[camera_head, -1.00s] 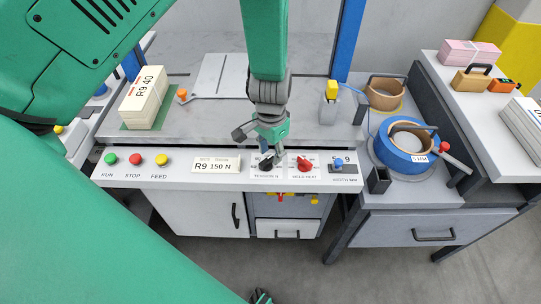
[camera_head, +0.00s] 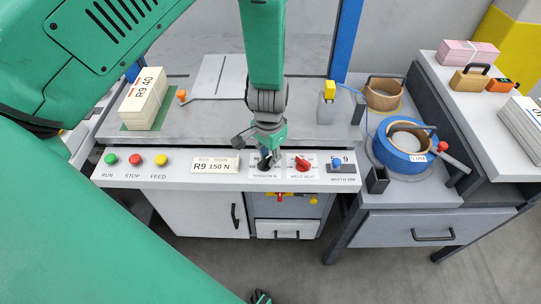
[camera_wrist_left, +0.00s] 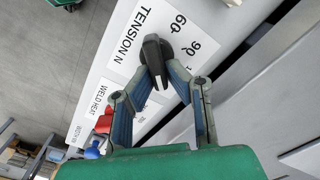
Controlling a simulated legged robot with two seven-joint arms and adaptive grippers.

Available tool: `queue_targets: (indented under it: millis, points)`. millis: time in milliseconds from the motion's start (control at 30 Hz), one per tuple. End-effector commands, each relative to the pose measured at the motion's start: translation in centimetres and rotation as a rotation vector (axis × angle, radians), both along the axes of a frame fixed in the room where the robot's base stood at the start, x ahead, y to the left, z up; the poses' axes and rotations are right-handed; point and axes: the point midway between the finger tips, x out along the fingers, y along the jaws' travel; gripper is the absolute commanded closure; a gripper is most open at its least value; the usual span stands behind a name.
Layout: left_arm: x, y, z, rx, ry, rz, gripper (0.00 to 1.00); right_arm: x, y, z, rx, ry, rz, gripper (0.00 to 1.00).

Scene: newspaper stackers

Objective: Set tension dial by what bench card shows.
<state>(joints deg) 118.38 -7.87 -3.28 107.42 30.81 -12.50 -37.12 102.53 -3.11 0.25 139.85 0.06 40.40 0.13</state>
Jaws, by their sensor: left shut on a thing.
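The bench card (camera_head: 215,165) on the front panel reads "R9 150 N". To its right is the black tension dial (camera_head: 264,165), labelled "TENSION N" and largely covered by my gripper in the head view. My left gripper (camera_head: 267,152) points down at it from above. In the left wrist view the two fingertips are shut on the dial's dark grip bar (camera_wrist_left: 154,55). Scale marks 60 and 90 show beside the dial; the rest of its scale is hidden or out of frame.
The red weld heat dial (camera_head: 303,164) and blue width dial (camera_head: 337,163) sit close to the right. Green, red and yellow buttons (camera_head: 135,160) line the panel's left. A paper stack (camera_head: 146,102) marked "R9 40" stands behind; a blue reel (camera_head: 405,150) is at right.

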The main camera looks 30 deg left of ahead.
Motion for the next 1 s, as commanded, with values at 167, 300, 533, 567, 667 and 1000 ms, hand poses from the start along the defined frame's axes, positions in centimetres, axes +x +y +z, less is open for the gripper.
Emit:
queue_targets:
  millis: [167, 300, 533, 567, 667, 1000]
  points:
    - [0.1, -0.2, 0.2, -0.004, -0.003, 0.069, 1.00, 0.0, 0.0, 0.6, 0.000, 0.000, 0.000, 0.60]
    - [0.2, 0.0, 0.3, -0.003, -0.004, 0.165, 1.00, 0.0, 0.0, 1.3, 0.000, 0.000, 0.001, 0.60]
    - [0.2, 0.3, 0.3, -0.004, -0.005, 0.360, 1.00, 0.0, 0.0, 2.3, 0.000, 0.000, 0.001, 0.60]
    - [0.2, 0.3, 0.3, -0.004, -0.005, 0.385, 1.00, 0.0, 0.0, 2.4, 0.000, 0.000, 0.001, 0.60]
    - [0.2, 0.4, 0.3, -0.004, -0.005, 0.468, 1.00, 0.0, 0.0, 2.8, 0.000, 0.000, 0.001, 0.60]
    - [0.1, 0.7, 0.2, -0.003, -0.008, 0.681, 1.00, 0.0, 0.0, 3.6, 0.000, 0.000, 0.000, 0.60]
